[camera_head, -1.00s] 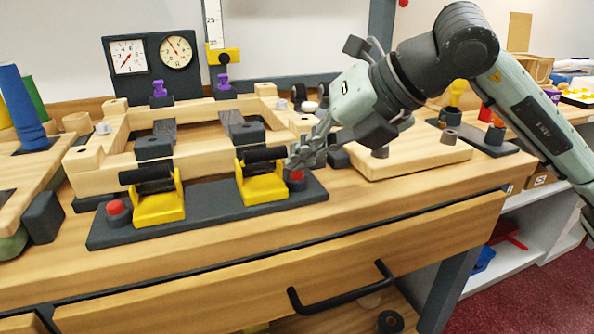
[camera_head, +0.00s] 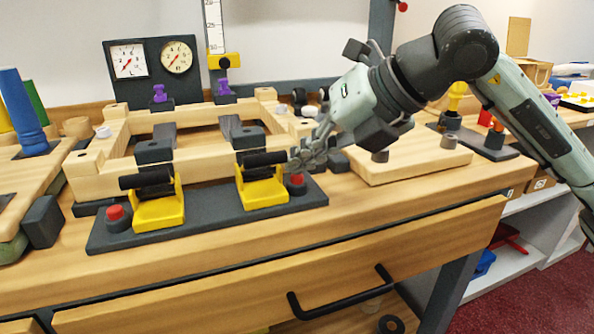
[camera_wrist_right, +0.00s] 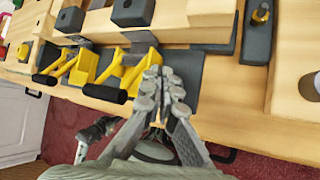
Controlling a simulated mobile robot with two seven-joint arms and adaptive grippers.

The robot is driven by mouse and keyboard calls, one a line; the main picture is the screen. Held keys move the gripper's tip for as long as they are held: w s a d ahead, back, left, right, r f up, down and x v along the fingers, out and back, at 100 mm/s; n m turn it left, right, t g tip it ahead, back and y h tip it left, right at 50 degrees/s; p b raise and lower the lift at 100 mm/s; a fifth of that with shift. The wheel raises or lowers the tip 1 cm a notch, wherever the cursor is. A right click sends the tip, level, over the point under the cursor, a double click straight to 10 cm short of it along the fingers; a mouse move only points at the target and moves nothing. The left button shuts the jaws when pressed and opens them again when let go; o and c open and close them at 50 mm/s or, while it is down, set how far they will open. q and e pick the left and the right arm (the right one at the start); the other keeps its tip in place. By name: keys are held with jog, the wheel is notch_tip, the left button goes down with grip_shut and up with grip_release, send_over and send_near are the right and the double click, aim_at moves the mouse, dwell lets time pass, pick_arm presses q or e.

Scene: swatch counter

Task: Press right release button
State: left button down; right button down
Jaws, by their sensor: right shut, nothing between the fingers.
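The right release button (camera_head: 297,179) is a red cap on a dark round base, at the right end of the dark plate (camera_head: 225,209), beside the right yellow lever clamp (camera_head: 263,190). A second red button (camera_head: 116,213) is at the plate's left end, beside the left yellow clamp (camera_head: 158,209). My right gripper (camera_head: 296,160) is shut and empty, with its fingertips just above the right button, slightly to its left; contact is unclear. In the wrist view its closed fingertips (camera_wrist_right: 165,75) sit over the plate and hide the right button.
A wooden frame (camera_head: 90,175) stands behind the plate. A wooden board with dark pegs (camera_head: 415,160) lies right of the button, near my gripper. A drawer with a black handle (camera_head: 340,305) is below the bench edge.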

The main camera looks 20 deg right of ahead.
aim_at(302, 177)
jog(key=shift+r, duration=0.6)
jog(key=shift+r+p, duration=2.15)
jog(key=shift+r, duration=0.4)
